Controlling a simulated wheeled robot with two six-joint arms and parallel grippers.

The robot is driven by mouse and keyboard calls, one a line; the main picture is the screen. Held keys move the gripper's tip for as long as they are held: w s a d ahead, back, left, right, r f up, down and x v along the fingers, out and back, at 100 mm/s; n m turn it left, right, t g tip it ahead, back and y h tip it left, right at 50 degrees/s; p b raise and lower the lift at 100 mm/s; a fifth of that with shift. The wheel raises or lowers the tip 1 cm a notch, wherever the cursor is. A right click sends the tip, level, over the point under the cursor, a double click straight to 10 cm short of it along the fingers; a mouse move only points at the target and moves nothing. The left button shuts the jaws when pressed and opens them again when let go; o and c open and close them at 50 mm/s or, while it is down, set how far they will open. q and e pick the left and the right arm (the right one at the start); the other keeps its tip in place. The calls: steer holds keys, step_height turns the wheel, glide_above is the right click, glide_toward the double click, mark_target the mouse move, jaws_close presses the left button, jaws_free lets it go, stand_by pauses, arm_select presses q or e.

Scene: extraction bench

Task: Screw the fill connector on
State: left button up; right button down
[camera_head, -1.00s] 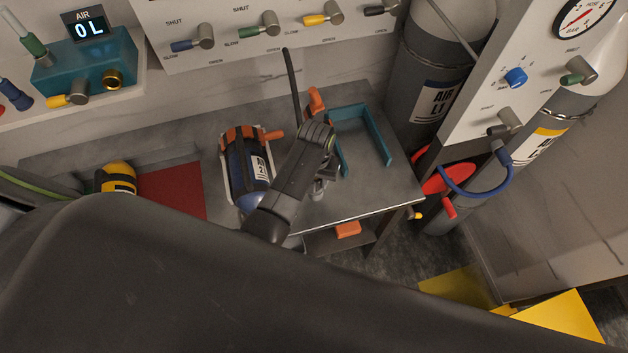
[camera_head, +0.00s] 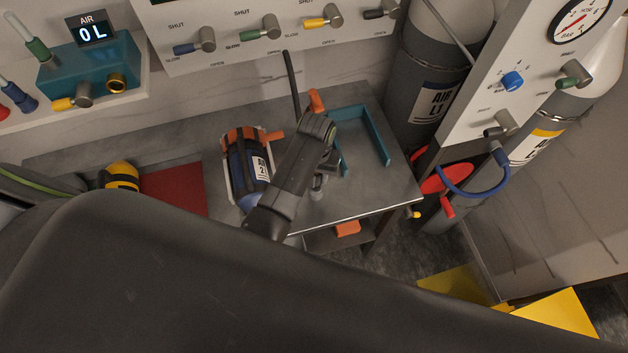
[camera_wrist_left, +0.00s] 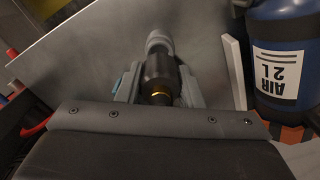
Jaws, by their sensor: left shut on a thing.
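My left gripper (camera_head: 324,172) is low over the right part of the metal bench, just right of the blue cylinder (camera_head: 257,168). In the left wrist view the gripper (camera_wrist_left: 160,82) is shut on a black round piece with a gold ring, which I take to be the fill connector (camera_wrist_left: 158,70). A pale grey round end shows beyond it. The blue cylinder (camera_wrist_left: 281,70), labelled AIR 2 L, is apart from it at the right. In the head view the arm and hand mostly hide the connector. I cannot tell whether its thread is engaged. My right gripper is out of view.
The cylinder sits in a cradle with orange clamps (camera_head: 240,137). A teal bracket (camera_head: 375,135) stands right of the hand. A black hose (camera_head: 291,80) rises behind it. Grey tanks (camera_head: 425,85) and a valve panel (camera_head: 490,95) stand at the right. A red mat (camera_head: 175,190) lies left.

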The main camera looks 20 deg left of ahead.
arm_select(q)
steer(key=shift+r, duration=0.45)
steer(key=shift+r, duration=3.55)
steer(key=s+a, duration=0.5)
steer(key=s, duration=0.3)
steer(key=s+a, duration=0.4)
steer(key=s, duration=0.4)
steer(key=shift+s+a, duration=0.15)
steer(key=shift+a, duration=0.2)
steer(key=shift+f, duration=0.15)
steer(key=shift+f, duration=0.85)
steer(key=shift+f+b, duration=0.55)
steer(key=shift+f, duration=1.5)
